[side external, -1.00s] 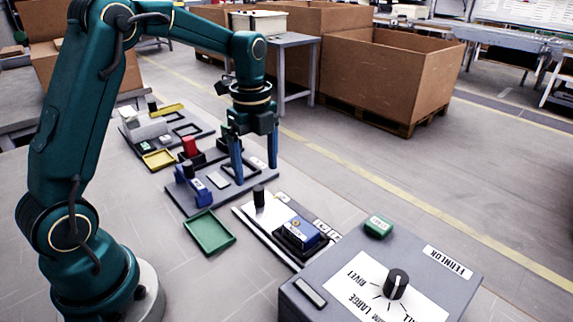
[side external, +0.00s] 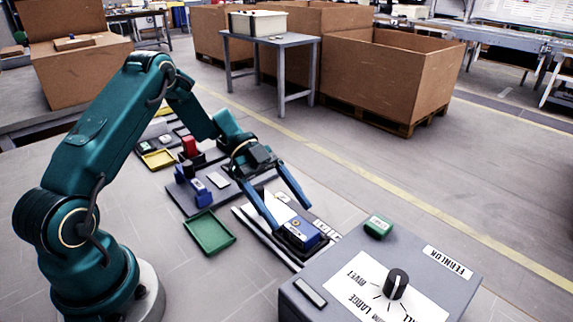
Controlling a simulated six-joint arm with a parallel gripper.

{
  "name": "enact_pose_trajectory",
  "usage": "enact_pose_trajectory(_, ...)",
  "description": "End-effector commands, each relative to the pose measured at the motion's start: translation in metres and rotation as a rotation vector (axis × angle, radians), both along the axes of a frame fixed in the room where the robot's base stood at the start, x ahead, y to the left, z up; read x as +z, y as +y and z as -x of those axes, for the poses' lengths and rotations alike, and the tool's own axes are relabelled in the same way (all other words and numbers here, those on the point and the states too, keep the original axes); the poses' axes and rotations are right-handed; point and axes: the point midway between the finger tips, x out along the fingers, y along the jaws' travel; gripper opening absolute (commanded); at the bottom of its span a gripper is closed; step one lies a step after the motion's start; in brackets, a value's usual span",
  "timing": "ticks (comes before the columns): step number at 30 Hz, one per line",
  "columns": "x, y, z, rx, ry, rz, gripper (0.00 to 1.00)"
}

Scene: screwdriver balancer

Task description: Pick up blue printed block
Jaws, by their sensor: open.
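A blue block with a pale printed label (side external: 303,236) sits in a black holder on the board with the white panel, near the grey control box. My gripper (side external: 291,217) is tilted, with two long blue fingers spread wide and nothing between them. Its fingertips are just behind and above the labelled block; whether they touch anything cannot be told. A second blue piece (side external: 196,191) stands on the grey board to the left, away from my gripper.
A green tray (side external: 209,231) lies left of the white-panel board. The grey control box (side external: 330,262) with a black knob (side external: 396,283) and a green button (side external: 378,227) stands at the front right. A red piece (side external: 189,146) and a yellow tray (side external: 158,160) are farther back.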

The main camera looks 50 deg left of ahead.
Motion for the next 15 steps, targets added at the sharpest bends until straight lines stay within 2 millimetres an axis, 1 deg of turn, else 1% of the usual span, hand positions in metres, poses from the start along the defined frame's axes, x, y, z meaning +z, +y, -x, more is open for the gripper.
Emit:
enact_pose_trajectory(1, -0.003, -0.007, 0.001, -0.005, 0.004, 0.001, 0.85)
enact_pose_trajectory(6, -0.013, -0.025, 0.001, -0.005, 0.003, 0.000, 0.85)
enact_pose_trajectory(10, -0.017, -0.031, 0.001, -0.004, 0.002, -0.003, 0.85)
enact_pose_trajectory(15, -0.017, -0.032, 0.001, -0.002, 0.001, -0.004, 0.85)
